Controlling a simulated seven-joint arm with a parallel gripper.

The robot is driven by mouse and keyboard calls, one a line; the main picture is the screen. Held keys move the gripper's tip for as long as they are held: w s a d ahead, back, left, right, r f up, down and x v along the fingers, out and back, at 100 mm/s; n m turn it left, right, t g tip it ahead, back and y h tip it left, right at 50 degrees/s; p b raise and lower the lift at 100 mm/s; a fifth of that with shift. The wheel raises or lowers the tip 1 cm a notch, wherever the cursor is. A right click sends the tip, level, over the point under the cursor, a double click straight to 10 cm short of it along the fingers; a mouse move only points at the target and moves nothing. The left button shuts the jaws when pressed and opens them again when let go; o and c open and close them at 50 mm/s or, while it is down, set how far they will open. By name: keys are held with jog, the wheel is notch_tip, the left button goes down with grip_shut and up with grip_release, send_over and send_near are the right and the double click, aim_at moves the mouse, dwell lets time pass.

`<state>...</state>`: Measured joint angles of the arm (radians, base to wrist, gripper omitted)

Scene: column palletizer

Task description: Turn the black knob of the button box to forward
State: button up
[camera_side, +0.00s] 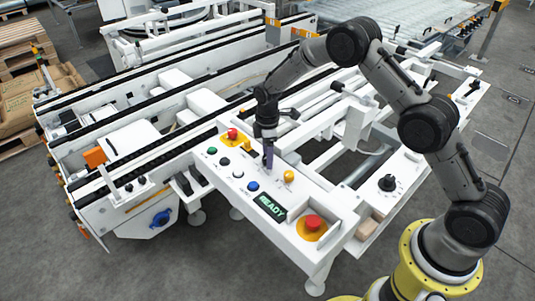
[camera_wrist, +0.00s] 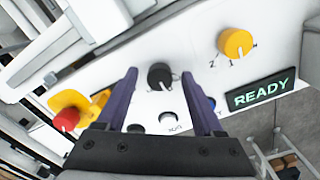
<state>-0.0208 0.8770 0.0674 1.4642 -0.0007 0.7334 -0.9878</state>
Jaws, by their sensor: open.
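The button box (camera_side: 222,183) is a white sloped panel with coloured buttons and a lit READY display (camera_side: 271,207). Its black knob (camera_wrist: 159,77) shows in the wrist view, between and just beyond my two fingertips in the picture. The knob's pointer direction is too small to read. In the side view the knob is hidden behind my gripper (camera_side: 268,165), which points down over the middle of the box. In the wrist view my gripper (camera_wrist: 160,72) has its purple fingers apart with nothing held. I cannot tell whether the fingertips touch the knob.
A yellow knob (camera_wrist: 236,42) sits right of the black knob. A red button (camera_side: 232,133) on yellow stands at the panel's far end, a red mushroom button (camera_side: 313,223) at the near end. Another black dial (camera_side: 387,183) is on the right-hand panel. Conveyor rails (camera_side: 130,165) lie behind.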

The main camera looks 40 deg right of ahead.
grip_shut()
jog(key=shift+m, duration=0.3)
jog(key=m, duration=0.4)
jog(key=shift+m, duration=2.1)
grip_release()
